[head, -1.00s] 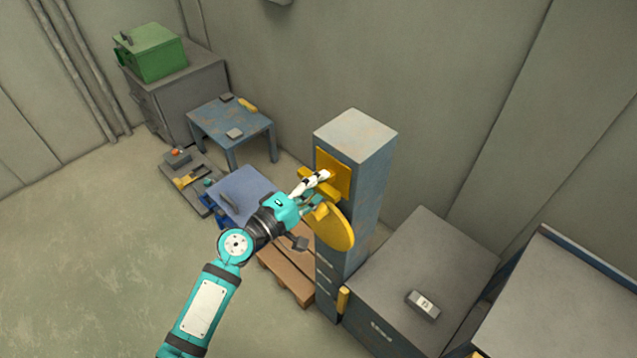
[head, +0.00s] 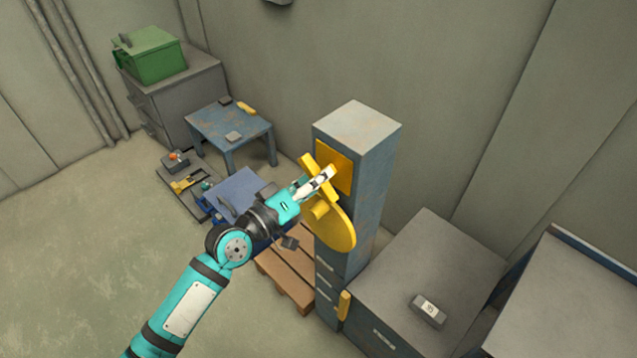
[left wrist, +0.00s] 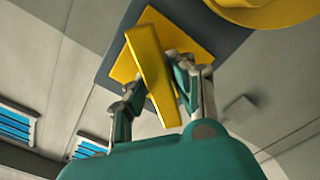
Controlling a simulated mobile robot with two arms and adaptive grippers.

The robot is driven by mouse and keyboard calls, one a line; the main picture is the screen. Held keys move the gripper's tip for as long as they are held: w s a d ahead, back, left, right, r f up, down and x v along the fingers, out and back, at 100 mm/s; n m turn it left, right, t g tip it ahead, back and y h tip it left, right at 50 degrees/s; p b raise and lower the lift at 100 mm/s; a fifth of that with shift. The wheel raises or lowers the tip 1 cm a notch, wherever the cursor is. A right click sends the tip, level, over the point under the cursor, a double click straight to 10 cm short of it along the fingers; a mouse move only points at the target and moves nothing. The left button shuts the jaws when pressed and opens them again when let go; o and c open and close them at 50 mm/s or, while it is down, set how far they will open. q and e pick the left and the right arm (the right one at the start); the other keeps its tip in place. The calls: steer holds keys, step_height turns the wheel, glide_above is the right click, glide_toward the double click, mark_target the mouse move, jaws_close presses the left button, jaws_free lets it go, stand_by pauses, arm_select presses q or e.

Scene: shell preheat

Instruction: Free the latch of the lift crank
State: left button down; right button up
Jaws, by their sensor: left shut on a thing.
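A tall blue-grey column (head: 365,190) carries a yellow plate (head: 340,162) near its top. The latch, a yellow bar (head: 307,164), stands in front of this plate and slants steeply. My left gripper (head: 322,178) is shut on the latch and hides part of it. In the left wrist view the latch (left wrist: 148,60) lies between the two fingers (left wrist: 156,80), tilted, with the yellow plate (left wrist: 178,40) behind it. The lift crank, a yellow disc with a stub (head: 338,230), sits just below the gripper. Its edge also shows in the left wrist view (left wrist: 265,12). My right gripper is out of view.
A grey cabinet (head: 430,265) with a small box (head: 428,311) stands right of the column. A wooden pallet (head: 287,280) lies at its foot. A blue table (head: 210,120) and a green box (head: 150,55) are behind left. The floor at left is clear.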

arm_select(q)
steer(key=m+b, duration=0.1)
steer(key=m, duration=0.4)
steer(key=shift+f+m, duration=0.1)
steer(key=shift+m, duration=2.5)
steer(key=c, duration=1.2)
jaws_free()
steer(key=shift+o, duration=0.2)
steer(key=v, duration=1.2)
